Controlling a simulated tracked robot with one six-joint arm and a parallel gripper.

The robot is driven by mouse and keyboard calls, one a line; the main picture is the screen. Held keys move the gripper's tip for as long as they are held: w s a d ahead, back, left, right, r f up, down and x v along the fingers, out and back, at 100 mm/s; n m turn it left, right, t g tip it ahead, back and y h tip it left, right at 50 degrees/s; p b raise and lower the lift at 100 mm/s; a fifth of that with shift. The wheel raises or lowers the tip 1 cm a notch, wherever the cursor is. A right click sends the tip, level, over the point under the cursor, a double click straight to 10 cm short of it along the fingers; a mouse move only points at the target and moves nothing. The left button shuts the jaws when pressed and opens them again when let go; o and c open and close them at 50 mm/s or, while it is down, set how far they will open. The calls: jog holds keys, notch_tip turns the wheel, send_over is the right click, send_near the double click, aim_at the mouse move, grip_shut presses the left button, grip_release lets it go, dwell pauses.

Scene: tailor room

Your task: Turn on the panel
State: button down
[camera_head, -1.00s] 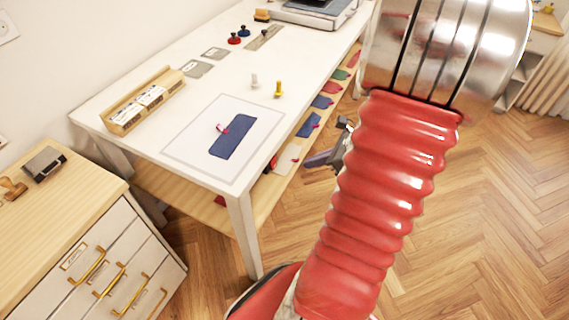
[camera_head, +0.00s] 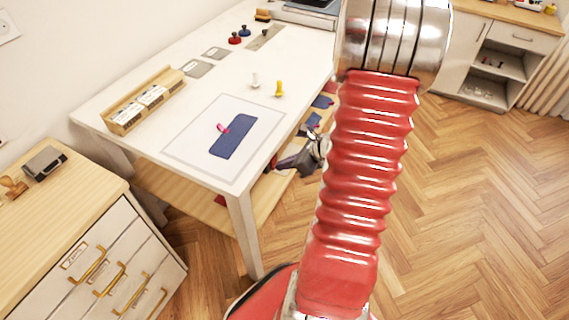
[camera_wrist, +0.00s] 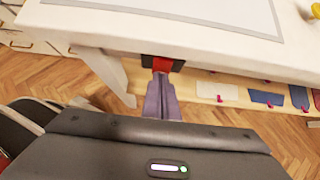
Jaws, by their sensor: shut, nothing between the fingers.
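A flat panel (camera_head: 180,147) with a grey outline lies on the white table, with a blue fabric piece (camera_head: 236,138) and a small pink loop on it. Its edge also shows in the wrist view (camera_wrist: 190,22). A red switch in a black housing (camera_wrist: 163,63) sits on the table's front edge. My gripper (camera_wrist: 161,78) is shut and empty, its tips right at the switch's lower part; I cannot tell whether they touch. In the head view my gripper (camera_head: 282,163) is beside the table edge, partly behind my arm. The panel shows no clear glow.
The white table (camera_head: 180,80) holds a wooden card box (camera_head: 145,105), a white pin and a yellow pin (camera_head: 279,88). A lower shelf (camera_wrist: 205,90) carries several coloured fabric pieces. A drawer cabinet (camera_head: 85,230) stands at left. The floor at right is clear.

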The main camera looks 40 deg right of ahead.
jog(key=shift+w, duration=0.1)
jog(key=shift+w+f, duration=0.1)
dwell(0.4)
jog(key=shift+r, duration=0.9)
jog(key=s+f+v, duration=0.2)
jog(key=v, duration=1.1)
jog(key=shift+d, duration=0.2)
